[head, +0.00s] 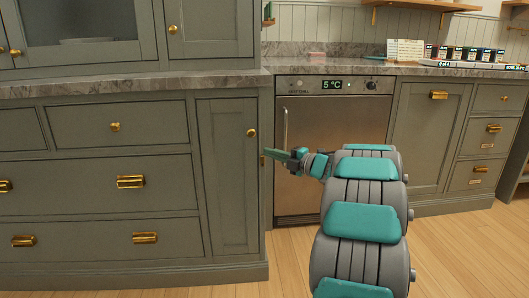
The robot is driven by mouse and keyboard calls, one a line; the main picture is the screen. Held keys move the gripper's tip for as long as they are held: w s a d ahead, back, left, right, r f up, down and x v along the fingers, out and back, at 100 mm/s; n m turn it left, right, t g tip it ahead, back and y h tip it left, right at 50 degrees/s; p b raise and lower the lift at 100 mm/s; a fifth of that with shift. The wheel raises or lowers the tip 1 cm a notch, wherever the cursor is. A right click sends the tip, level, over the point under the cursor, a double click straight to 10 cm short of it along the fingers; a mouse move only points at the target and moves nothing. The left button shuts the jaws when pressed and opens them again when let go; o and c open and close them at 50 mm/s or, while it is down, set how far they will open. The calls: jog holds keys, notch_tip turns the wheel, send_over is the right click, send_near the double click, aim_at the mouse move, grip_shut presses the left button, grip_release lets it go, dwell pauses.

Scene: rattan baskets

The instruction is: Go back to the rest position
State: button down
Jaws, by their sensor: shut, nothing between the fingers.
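My gripper (277,155) is at the middle of the head view, pointing left. Its fingers are together and hold nothing. It stands in front of the cabinets, near the gap between the narrow cabinet door (226,178) and the small steel fridge (333,140). From this view I cannot tell how far it is from either front. My teal and grey arm comes up from the lower right and bends toward the gripper.
Grey-green cabinets with brass handles (130,181) fill the left. A stone counter (330,68) runs along the back, with several small boxes (470,55) and a card (405,49) at right. The wooden floor (460,250) is clear at lower right.

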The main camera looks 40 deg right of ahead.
jog(key=v, duration=0.5)
jog(key=shift+s, duration=0.2)
